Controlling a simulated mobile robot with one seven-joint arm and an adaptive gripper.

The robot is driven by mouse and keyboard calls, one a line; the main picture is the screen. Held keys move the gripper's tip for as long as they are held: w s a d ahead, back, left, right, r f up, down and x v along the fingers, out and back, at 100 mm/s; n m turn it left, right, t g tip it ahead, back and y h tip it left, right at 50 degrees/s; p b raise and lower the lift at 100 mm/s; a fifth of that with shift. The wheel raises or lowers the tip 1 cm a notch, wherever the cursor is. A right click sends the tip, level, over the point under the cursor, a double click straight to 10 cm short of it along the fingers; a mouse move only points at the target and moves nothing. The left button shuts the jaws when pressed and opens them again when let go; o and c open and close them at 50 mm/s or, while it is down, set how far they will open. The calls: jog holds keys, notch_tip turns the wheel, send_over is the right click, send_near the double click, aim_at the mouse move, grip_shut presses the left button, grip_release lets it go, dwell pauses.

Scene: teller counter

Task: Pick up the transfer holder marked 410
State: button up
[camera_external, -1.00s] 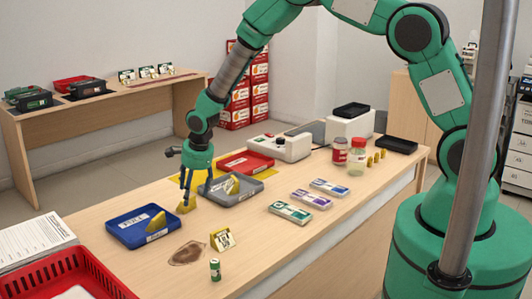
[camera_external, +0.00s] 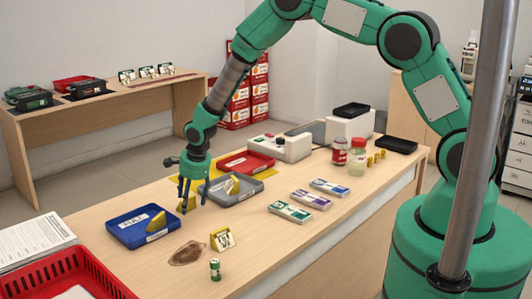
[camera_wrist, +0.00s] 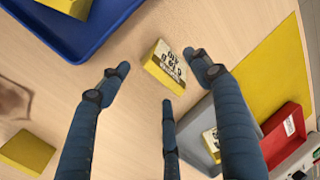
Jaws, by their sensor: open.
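A yellow wedge-shaped holder with a white label (camera_wrist: 166,66) lies on the counter in the wrist view. Its label is tilted and seems to read 410 in part. In the external view this holder (camera_external: 187,204) stands between the blue and grey trays, partly covered by my fingers. My gripper (camera_external: 192,203) is open just above the counter around it. In the wrist view my gripper (camera_wrist: 162,86) has its fingers spread, with the holder between and just beyond the tips, and nothing is held.
A blue tray (camera_external: 118,236) with a yellow holder (camera_external: 157,222) is on the left. A grey tray (camera_external: 252,188) with another holder (camera_external: 233,186) is close on the right, before a red tray (camera_external: 235,164). A labelled holder (camera_external: 222,240) stands in front near a small green-white cylinder (camera_external: 215,270).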

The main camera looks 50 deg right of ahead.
jog(key=shift+w+f, duration=0.2)
jog(key=shift+f, duration=0.5)
jog(key=c, duration=1.4)
